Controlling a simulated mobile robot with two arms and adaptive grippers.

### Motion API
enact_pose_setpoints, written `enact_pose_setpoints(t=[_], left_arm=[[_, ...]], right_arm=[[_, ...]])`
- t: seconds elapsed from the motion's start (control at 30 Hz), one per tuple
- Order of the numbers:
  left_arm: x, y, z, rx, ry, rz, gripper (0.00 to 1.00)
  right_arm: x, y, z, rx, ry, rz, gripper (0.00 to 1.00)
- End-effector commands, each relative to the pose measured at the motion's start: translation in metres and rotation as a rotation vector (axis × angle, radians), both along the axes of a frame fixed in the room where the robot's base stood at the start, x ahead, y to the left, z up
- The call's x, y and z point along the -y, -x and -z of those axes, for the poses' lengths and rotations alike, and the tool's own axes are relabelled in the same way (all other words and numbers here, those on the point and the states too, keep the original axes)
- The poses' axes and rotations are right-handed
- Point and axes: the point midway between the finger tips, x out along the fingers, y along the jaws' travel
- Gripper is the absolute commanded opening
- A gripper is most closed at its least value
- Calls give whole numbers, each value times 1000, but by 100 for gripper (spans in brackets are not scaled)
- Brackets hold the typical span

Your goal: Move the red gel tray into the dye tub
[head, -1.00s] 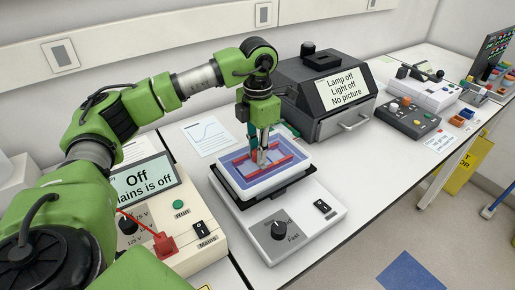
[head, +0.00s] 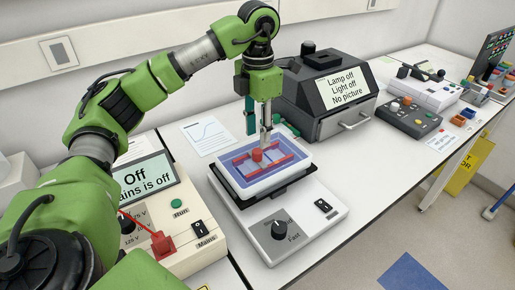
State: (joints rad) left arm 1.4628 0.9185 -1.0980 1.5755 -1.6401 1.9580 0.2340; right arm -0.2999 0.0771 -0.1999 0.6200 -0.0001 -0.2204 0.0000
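The red gel tray (head: 276,163) lies inside the dye tub (head: 262,190), a white tub with blue-violet liquid. The tray's red knob (head: 257,155) stands up uncovered. The tub sits on a black platform on a white rocker unit. My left gripper (head: 260,138) is above and just behind the tray. Its fingers are apart, with nothing seen between them, and it looks clear of the knob. My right gripper is not in view.
A power supply (head: 190,250) reading "Off" stands to the left, with a red lead plugged in. A dark imaging box (head: 310,100) stands behind the tub at right. A control box (head: 412,118) is further right.

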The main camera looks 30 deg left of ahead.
Motion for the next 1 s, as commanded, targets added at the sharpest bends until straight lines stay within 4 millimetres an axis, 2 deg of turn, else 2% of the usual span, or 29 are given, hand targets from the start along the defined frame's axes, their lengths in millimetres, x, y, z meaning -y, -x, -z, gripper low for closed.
enact_pose_setpoints(t=[0.03,0.1,0.3,0.5,1.0], left_arm=[[1,-1,-11,6,1,0,35],[0,-1,-28,4,0,0,35],[0,-1,-53,2,-1,0,35],[0,0,-61,-1,-1,0,35],[0,0,-61,-1,0,0,35]], right_arm=[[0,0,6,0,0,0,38],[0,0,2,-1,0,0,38],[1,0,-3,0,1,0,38],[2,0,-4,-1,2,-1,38],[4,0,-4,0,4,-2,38]])
